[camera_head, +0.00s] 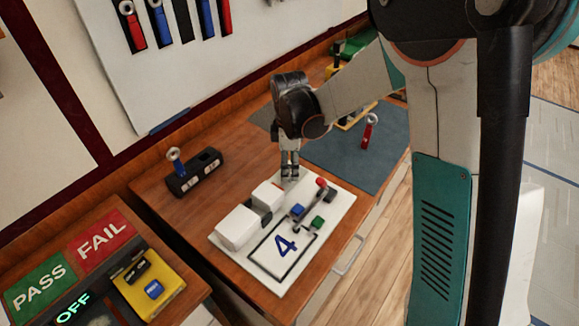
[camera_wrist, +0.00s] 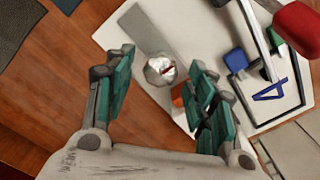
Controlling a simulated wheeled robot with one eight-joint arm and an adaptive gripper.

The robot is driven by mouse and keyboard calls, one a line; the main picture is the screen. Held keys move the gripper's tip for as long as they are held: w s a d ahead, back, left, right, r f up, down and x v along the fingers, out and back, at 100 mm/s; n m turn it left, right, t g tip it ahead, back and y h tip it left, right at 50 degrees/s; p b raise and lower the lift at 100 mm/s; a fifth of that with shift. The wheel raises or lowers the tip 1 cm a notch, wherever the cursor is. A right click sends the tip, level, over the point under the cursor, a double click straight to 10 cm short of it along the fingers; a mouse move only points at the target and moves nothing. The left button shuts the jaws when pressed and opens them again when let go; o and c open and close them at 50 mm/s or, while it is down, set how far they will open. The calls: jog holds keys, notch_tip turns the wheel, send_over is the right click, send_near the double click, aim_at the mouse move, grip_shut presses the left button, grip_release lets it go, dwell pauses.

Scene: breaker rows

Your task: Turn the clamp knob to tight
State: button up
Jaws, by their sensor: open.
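In the head view my gripper (camera_head: 289,174) points down over the back edge of the white board (camera_head: 267,278). There the knob is hidden or too small to make out. I cannot tell whether a finger touches it.
The board also carries white blocks (camera_head: 238,227), a red-ended lever (camera_head: 321,183), blue (camera_head: 297,209) and green (camera_head: 317,222) blocks and a framed "4". A black block with a ring-topped piece (camera_head: 194,174) stands to the left. A grey mat (camera_head: 348,150) lies behind right.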

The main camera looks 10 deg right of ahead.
jog(key=shift+f, duration=0.2)
jog(key=c, duration=1.1)
jog(key=shift+o, duration=0.2)
